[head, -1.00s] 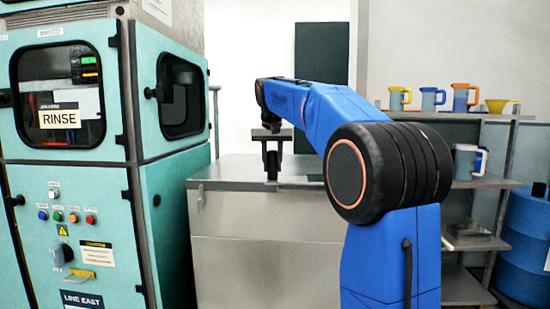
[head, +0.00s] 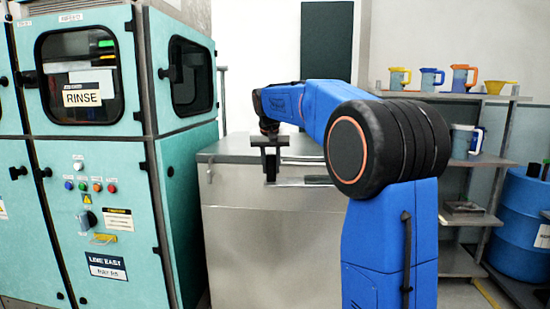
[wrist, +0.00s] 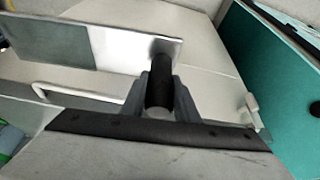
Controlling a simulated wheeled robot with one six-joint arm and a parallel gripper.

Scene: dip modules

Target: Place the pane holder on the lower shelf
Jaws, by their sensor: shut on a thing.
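My gripper (wrist: 158,98) is shut on a dark upright handle (wrist: 160,86), which I take to be the pane holder; its full shape is not clear. In the head view the gripper (head: 269,138) is small, with the dark held part (head: 271,163) hanging below it in front of the steel cabinet's top. In the wrist view a flat grey-and-white plate (wrist: 90,45) extends left of the handle; I cannot tell whether it belongs to it. The shelf unit stands at the right, with its lower shelf (head: 455,264) near the floor, partly behind my arm.
The steel cabinet (head: 265,250) stands ahead, left of my arm. A teal rinse machine (head: 185,215) fills the left side. Several jugs and a yellow funnel (head: 490,87) stand on the top shelf. A jug (head: 466,141) and a small tray (head: 464,208) sit lower. Blue drums (head: 524,215) stand at far right.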

